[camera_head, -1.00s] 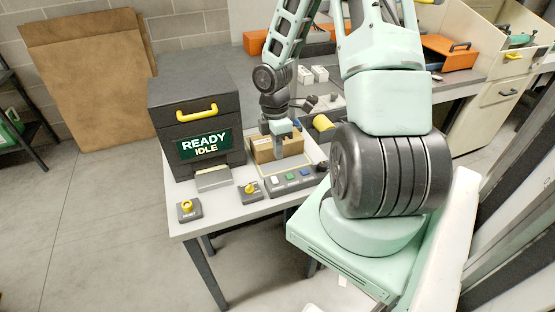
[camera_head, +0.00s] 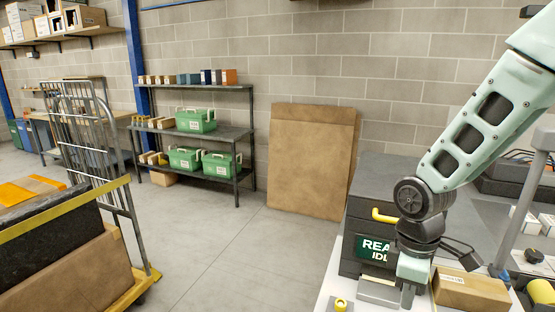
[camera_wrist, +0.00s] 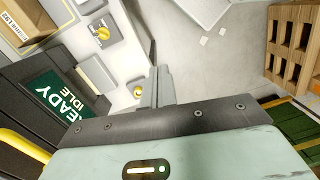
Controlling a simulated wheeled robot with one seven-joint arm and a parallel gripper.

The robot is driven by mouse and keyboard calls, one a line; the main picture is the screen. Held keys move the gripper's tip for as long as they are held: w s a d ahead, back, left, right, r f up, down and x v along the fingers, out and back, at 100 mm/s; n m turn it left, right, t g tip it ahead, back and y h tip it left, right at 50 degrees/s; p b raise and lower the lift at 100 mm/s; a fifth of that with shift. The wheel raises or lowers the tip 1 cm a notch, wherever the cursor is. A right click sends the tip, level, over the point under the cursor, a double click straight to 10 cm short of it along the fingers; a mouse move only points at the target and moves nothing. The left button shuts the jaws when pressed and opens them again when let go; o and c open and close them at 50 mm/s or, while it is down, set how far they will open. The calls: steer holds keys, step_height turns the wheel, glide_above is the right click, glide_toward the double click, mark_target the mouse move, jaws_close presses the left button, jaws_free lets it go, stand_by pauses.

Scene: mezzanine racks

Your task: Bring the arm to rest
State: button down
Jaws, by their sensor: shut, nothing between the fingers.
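My arm comes in from the right in the head view, its forearm slanting down to the wrist. My gripper (camera_head: 407,296) points down over the front of the white table, beside a cardboard box (camera_head: 470,289) and in front of a dark machine (camera_head: 366,217). Its fingers are shut and empty. In the wrist view my gripper (camera_wrist: 157,90) shows shut fingers with floor beyond them. The machine's green sign (camera_head: 374,249) is partly hidden by my arm; in the wrist view the sign (camera_wrist: 62,100) reads READY IDLE.
A cage trolley (camera_head: 90,140) with a flatbed load stands at the left. A rack (camera_head: 195,135) with green crates and a leaning brown board (camera_head: 312,160) are at the back. The floor (camera_head: 235,255) between them is clear. A wooden pallet (camera_wrist: 292,42) shows in the wrist view.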

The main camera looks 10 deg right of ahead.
steer(key=s+a+r+m+t+b, duration=0.1)
steer(key=s+a+b, duration=0.3)
steer(key=s+a, duration=0.9)
steer(key=a+r+m, duration=0.1)
steer(key=a, duration=0.2)
steer(key=shift+s+a+y+b, duration=0.15)
steer(key=shift+a+y+b, duration=0.15)
steer(key=shift+a+y, duration=0.1)
steer(key=shift+r, duration=0.1)
